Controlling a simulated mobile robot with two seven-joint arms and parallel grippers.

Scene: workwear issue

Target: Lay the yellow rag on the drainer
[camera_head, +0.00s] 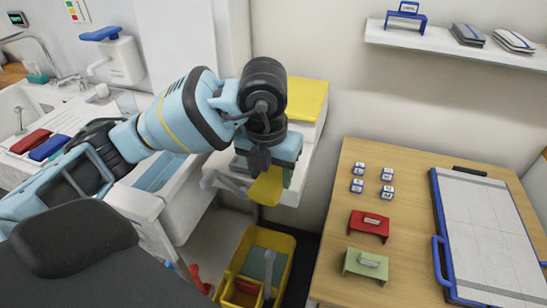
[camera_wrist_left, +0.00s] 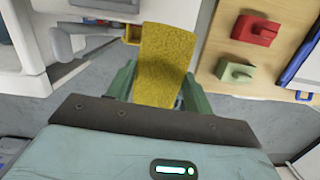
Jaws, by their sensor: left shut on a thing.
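My left gripper (camera_head: 268,172) is shut on the yellow rag (camera_head: 267,190), which hangs below the fingers between the white unit and the wooden table. In the left wrist view the rag (camera_wrist_left: 166,62) stands out between the two green fingers of the left gripper (camera_wrist_left: 158,88). The drainer (camera_head: 68,118) looks to be the white ribbed surface beside the sink at the far left; my left arm hides part of it. A red cloth-like piece (camera_head: 30,141) and a blue one (camera_head: 51,147) lie at its near edge. My right gripper is not in view.
A yellow mop bucket (camera_head: 277,240) stands on the floor below the rag. The wooden table (camera_head: 335,215) at right holds a red block (camera_head: 369,226), a green block (camera_head: 366,264), several small white-and-blue blocks and a blue-edged board (camera_head: 490,240). A white dispenser (camera_head: 118,60) hangs above the counter.

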